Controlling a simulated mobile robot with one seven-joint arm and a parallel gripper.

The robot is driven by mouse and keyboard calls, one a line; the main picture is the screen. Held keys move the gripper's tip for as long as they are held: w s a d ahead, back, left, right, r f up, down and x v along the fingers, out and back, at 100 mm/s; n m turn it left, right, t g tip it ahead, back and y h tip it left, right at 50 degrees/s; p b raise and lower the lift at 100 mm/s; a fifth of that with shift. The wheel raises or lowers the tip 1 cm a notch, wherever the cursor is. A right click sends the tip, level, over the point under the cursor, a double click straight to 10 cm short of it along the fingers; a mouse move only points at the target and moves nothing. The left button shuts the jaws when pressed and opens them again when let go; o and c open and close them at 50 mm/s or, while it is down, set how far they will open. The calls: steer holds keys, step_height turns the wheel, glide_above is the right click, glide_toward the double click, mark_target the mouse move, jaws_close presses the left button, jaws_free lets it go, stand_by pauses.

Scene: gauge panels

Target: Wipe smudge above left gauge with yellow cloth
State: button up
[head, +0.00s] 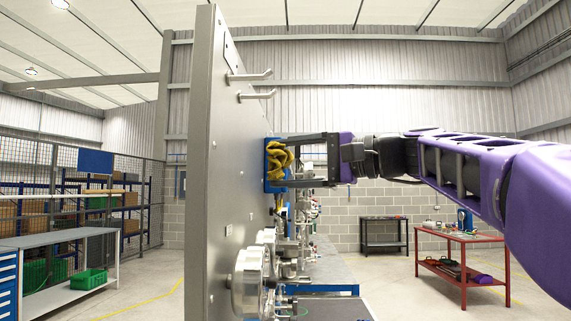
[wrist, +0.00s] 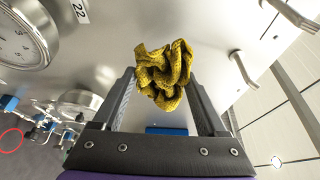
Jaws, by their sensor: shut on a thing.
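My gripper (head: 286,161) is shut on a crumpled yellow cloth (head: 277,158). The cloth bunches out between the fingertips, close to the face of the grey panel (head: 225,150); I cannot tell whether it touches. In the wrist view the cloth (wrist: 166,72) sits between both fingers, in front of the panel face (wrist: 215,40). A large round gauge (wrist: 24,36) is at the upper left there, beside a label reading 22 (wrist: 80,12). A second gauge (wrist: 78,101) is partly cut off behind the left finger. I cannot make out a smudge in either view.
Two metal pegs (head: 250,75) stick out of the panel's upper part. Gauges (head: 250,280), valves and pipes jut from its lower part, below my gripper. A red table (head: 462,238) and a dark bench (head: 384,219) stand farther back. Air above my arm is clear.

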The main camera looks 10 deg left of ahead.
steer(key=shift+d, duration=0.1)
steer(key=shift+w+d, duration=0.1)
steer(key=shift+d, duration=1.3)
